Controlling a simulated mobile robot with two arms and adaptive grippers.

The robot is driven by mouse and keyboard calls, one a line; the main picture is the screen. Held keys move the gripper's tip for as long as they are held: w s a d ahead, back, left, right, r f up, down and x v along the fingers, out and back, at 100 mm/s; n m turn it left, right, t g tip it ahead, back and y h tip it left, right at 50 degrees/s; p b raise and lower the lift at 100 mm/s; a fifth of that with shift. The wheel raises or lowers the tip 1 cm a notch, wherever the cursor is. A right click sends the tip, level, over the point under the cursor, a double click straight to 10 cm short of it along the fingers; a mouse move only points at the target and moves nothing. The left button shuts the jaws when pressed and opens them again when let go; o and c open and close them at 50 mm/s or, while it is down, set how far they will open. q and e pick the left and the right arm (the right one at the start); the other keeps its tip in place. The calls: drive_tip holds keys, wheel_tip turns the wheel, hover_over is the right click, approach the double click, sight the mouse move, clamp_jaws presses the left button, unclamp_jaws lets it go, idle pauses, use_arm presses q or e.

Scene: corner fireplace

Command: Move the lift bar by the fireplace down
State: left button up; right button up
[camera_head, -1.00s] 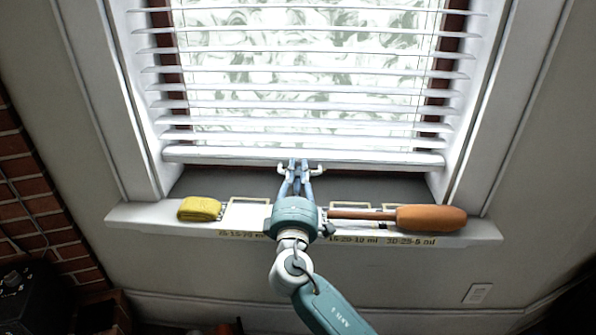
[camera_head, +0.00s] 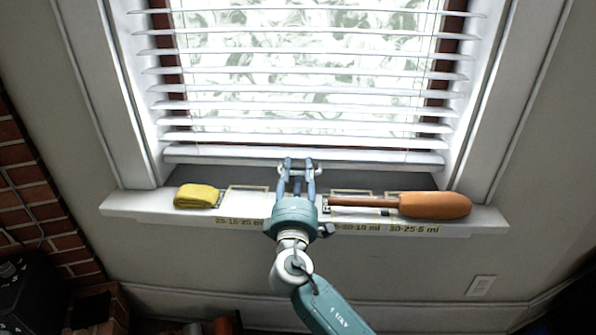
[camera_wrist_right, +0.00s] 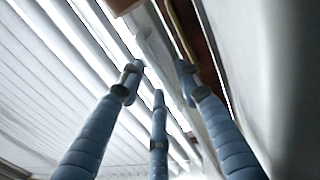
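The white lift bar (camera_head: 385,158) is the bottom rail of the window blind. It hangs a little above the sill in the head view, with a narrow dark gap under it. A small pale handle (camera_head: 282,169) sits on the bar's lower middle. My right gripper (camera_head: 299,163) reaches up from below at that handle, its blue fingers spread apart. It also shows in the right wrist view (camera_wrist_right: 157,78), fingertips apart beside pale blind parts; contact with the handle cannot be told. My left gripper is not in view.
The white sill (camera_head: 130,204) holds a yellow folded cloth (camera_head: 197,196) left of my gripper and an orange-handled tool (camera_head: 435,205) to the right. Brickwork (camera_head: 32,200) stands at far left. Blind slats (camera_head: 310,87) hang above the bar.

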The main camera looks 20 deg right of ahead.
drive_tip(key=v, duration=1.2)
drive_tip(key=shift+c, duration=0.3)
